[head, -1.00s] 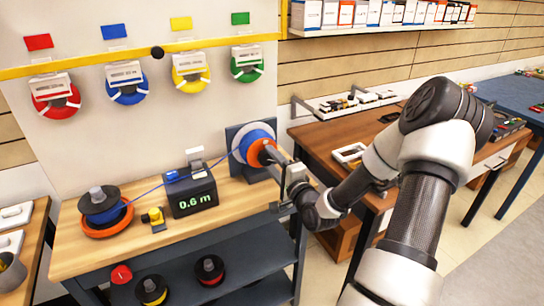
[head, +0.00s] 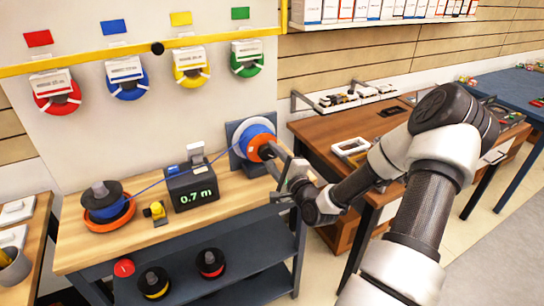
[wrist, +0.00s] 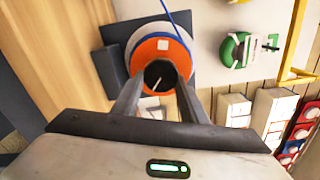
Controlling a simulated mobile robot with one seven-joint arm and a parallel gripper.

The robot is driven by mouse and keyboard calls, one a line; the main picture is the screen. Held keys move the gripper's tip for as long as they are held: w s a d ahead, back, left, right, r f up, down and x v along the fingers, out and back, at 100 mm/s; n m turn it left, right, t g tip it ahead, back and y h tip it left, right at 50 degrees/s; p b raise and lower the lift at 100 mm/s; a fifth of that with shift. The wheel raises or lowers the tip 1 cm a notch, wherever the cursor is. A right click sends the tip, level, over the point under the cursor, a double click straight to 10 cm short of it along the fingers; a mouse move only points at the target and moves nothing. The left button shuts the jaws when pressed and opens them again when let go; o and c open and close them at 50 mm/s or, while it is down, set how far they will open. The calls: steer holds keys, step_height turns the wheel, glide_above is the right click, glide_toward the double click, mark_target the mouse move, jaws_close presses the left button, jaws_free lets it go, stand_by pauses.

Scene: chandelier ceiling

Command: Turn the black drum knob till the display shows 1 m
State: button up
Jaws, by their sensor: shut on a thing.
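The measuring display (head: 195,196) on the wooden bench reads 0.7 m in green. To its right, the drum (head: 256,132) with an orange face and a blue and white rim stands against a dark upright plate. The black drum knob (wrist: 156,77) sits at the middle of the orange face (wrist: 149,50) in the wrist view, with a pale line on it. My gripper (wrist: 160,86) is shut on the knob, one finger on each side. In the head view my gripper (head: 272,153) comes from the right and partly hides the knob.
A blue cable (head: 150,186) runs from a supply spool (head: 103,199) on an orange base, past the display, to the drum. A small yellow piece (head: 157,210) stands in front. Coloured cable coils hang on the wall behind. A brown desk (head: 330,140) stands to the right.

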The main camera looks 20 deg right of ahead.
steer(key=o, duration=1)
steer(key=shift+o, duration=0.2)
steer(key=s, duration=1.7)
steer(key=shift+s+d+p, duration=0.2)
steer(key=shift+d+p, duration=0.05)
steer(key=shift+p, duration=0.15)
